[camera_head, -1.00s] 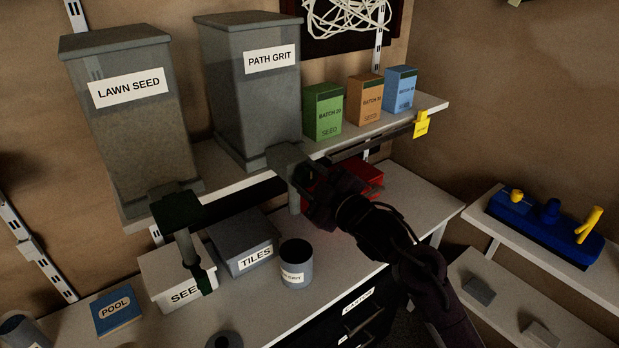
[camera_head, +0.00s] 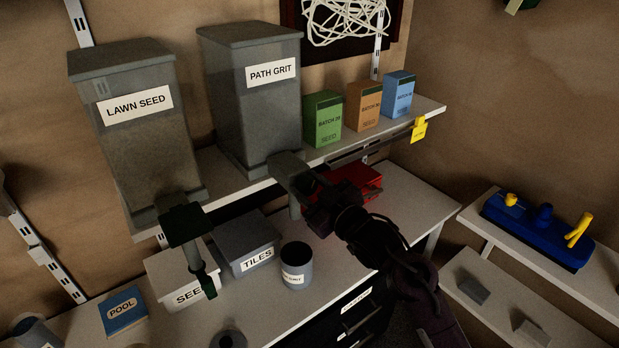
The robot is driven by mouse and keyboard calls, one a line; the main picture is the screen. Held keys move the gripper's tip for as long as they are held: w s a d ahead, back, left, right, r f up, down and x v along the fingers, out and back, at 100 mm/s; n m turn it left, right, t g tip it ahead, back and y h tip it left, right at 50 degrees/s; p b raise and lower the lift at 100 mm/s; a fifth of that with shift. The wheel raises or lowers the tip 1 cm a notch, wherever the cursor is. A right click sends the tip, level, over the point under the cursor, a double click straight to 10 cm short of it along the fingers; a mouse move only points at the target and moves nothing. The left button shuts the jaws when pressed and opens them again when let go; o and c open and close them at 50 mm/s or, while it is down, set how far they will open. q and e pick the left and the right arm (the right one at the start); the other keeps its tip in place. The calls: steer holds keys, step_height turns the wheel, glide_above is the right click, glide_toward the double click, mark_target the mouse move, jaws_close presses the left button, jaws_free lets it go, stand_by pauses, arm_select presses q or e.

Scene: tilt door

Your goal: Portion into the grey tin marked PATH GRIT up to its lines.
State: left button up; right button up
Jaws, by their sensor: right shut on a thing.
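The grey tin (camera_head: 297,267) stands upright on the bench, its label partly legible as GRIT. Its inside is dark; I cannot make out a fill level or lines. The tall grey PATH GRIT bin (camera_head: 255,105) stands on the shelf above, with a grey outlet door (camera_head: 290,171) at its lower front and a spout pipe below, above and near the tin. My right gripper (camera_head: 314,206) is shut at the outlet door's front end; its fingers hide the exact contact. No falling grit is visible. My left gripper is not in view.
The LAWN SEED bin (camera_head: 140,120) with its dark outlet (camera_head: 182,222) is at left. TILES (camera_head: 248,245) and SEED (camera_head: 182,278) boxes stand left of the tin. A red case (camera_head: 352,183) lies behind my right gripper. Batch boxes (camera_head: 363,104) line the shelf.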

steer(key=m+p, duration=0.5)
steer(key=m, duration=0.1)
steer(key=shift+r, duration=0.15)
steer(key=m+p, duration=0.2)
steer(key=m, duration=0.1)
steer(key=shift+m+p, duration=0.3)
steer(key=shift+m, duration=0.1)
steer(key=shift+f+m+p, duration=0.2)
steer(key=shift+m+p, duration=0.7)
steer(key=shift+m, duration=0.5)
steer(key=o, duration=1)
steer(key=shift+c, duration=0.2)
